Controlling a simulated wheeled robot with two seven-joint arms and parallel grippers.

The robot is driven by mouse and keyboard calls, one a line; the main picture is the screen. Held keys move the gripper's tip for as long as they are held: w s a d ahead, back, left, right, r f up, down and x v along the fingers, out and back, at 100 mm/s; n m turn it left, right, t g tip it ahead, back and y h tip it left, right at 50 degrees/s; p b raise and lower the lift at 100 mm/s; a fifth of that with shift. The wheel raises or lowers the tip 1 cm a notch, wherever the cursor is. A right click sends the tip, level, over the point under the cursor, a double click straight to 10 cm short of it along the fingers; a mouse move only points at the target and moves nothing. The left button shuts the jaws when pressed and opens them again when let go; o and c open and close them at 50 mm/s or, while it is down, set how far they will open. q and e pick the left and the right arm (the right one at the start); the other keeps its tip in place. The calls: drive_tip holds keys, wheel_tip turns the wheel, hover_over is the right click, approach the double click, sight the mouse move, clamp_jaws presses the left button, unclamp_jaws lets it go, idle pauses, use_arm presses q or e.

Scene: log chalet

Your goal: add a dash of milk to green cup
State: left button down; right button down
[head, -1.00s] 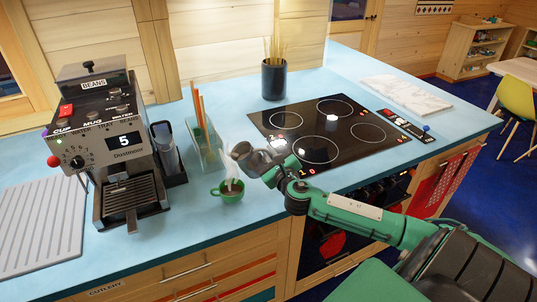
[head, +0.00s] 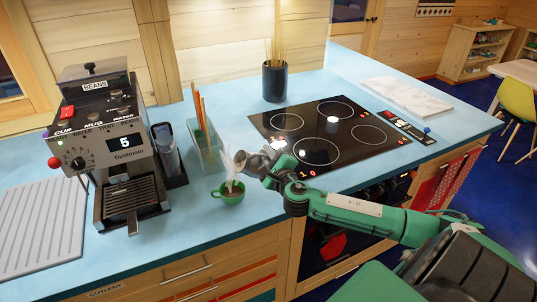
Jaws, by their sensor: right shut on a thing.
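The green cup (head: 231,197) stands upright on the blue counter, with brown liquid inside and a pale wisp above it. My right gripper (head: 262,163) is just above and right of the cup. It is shut on a small grey metal jug (head: 250,166), which is tilted towards the cup. The jug is partly hidden by the gripper and the wisp. I cannot tell whether the pale streak over the cup is steam, milk or both. My left gripper is not in view.
A coffee machine (head: 112,140) stands left, beside a ridged drainer (head: 40,228). A glass holder with sticks (head: 206,148) is close behind the cup. A black hob (head: 345,118) lies right, with a dark pot of sticks (head: 275,82) behind. Counter in front of the cup is clear.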

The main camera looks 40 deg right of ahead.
drive_tip(key=shift+r, duration=0.15)
drive_tip(key=shift+r+m+p, duration=0.5)
drive_tip(key=shift+r+p, duration=0.05)
wheel_tip(320, 180, up, 2)
drive_tip(key=m+p, duration=0.1)
drive_tip(key=m, duration=0.1)
drive_tip(key=m+p, duration=0.1)
drive_tip(key=m, duration=0.1)
drive_tip(key=shift+a+r+m, duration=0.1)
drive_tip(key=shift+r+m, duration=0.1)
drive_tip(key=shift+m, duration=0.1)
wheel_tip(320, 180, up, 2)
drive_tip(key=m+p, duration=0.2)
drive_tip(key=m, duration=0.2)
drive_tip(key=shift+r, duration=0.1)
drive_tip(key=shift+r+m, duration=0.15)
drive_tip(key=shift+m, duration=0.75)
